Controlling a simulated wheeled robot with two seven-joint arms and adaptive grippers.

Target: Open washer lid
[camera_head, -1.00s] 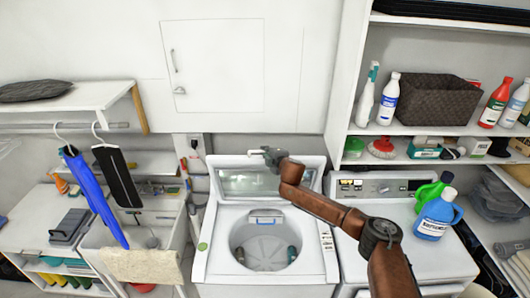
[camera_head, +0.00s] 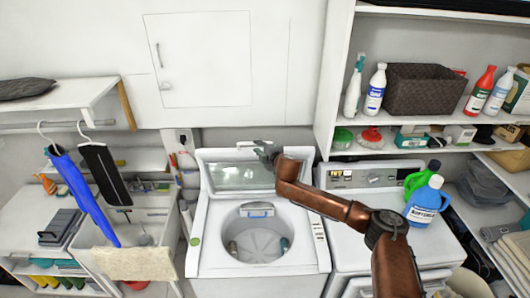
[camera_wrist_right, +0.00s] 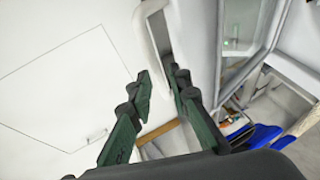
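The washer (camera_head: 210,245) stands at the centre with its round drum opening uncovered. Its lid (camera_head: 206,178) is raised, standing upright at the back with its window facing me. A white handle (camera_head: 246,144) is at the lid's top edge. My right gripper (camera_head: 262,152) is just in front of that top edge, beside the handle. In the right wrist view my right gripper (camera_wrist_right: 163,84) has its green fingers apart with nothing held. The white handle (camera_wrist_right: 155,38) shows just beyond the fingertips; I cannot tell if they touch. My left gripper is not in view.
A second machine (camera_head: 350,208) stands to the right with blue (camera_head: 427,205) and green detergent bottles on top. Shelves at the right hold bottles and a dark basket (camera_head: 425,92). Hangers and a sink are at the left. My right arm reaches over the second machine.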

